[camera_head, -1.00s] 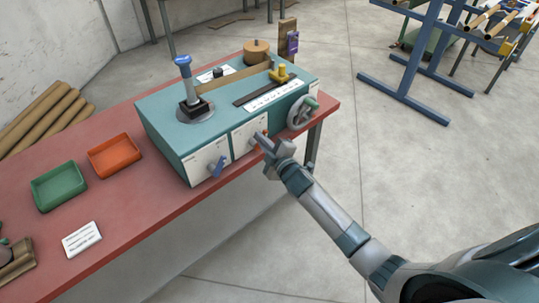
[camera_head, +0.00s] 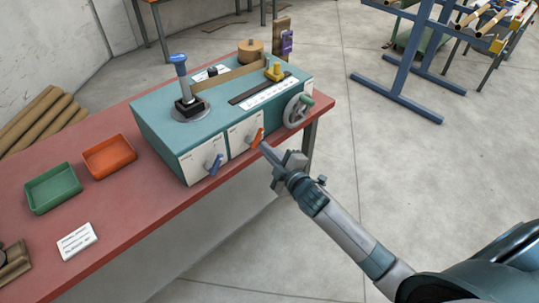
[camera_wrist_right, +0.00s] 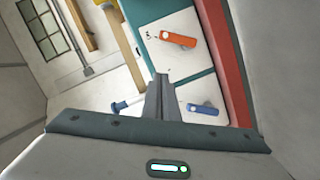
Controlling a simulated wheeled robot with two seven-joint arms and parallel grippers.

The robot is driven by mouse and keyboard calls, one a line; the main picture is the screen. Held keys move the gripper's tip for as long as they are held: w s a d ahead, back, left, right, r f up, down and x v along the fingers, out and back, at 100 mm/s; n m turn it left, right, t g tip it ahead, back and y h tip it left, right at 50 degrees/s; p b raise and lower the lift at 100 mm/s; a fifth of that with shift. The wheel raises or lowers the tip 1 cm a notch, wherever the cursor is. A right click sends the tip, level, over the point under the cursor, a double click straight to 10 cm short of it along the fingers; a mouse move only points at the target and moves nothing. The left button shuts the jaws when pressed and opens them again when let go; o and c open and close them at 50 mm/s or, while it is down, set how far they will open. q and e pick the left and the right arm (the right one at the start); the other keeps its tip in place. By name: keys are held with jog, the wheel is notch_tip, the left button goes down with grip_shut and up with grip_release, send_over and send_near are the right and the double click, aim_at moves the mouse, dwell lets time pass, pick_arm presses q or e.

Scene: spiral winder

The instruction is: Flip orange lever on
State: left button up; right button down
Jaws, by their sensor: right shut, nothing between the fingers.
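The orange lever (camera_head: 257,138) is on a white panel on the front of the teal machine (camera_head: 165,143). In the head view it slants, with its upper end to the right. It also shows in the right wrist view (camera_wrist_right: 178,39), clear of the fingers. My right gripper (camera_head: 265,147) is shut and empty, its fingertips just below and right of the lever with a small gap visible. In the right wrist view the shut fingers (camera_wrist_right: 161,78) point toward the panels. My left gripper is not in view.
A blue lever (camera_head: 214,164) is on the panel to the left. A handwheel (camera_head: 297,110) is at the machine's right end. A blue-knobbed stick (camera_head: 181,78) stands on top. Green (camera_head: 52,205) and orange (camera_head: 109,172) trays lie on the red table (camera_head: 150,215).

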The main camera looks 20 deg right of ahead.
jog(key=shift+s+r, duration=0.15)
jog(key=shift+s, duration=0.65)
jog(key=shift+d, duration=0.1)
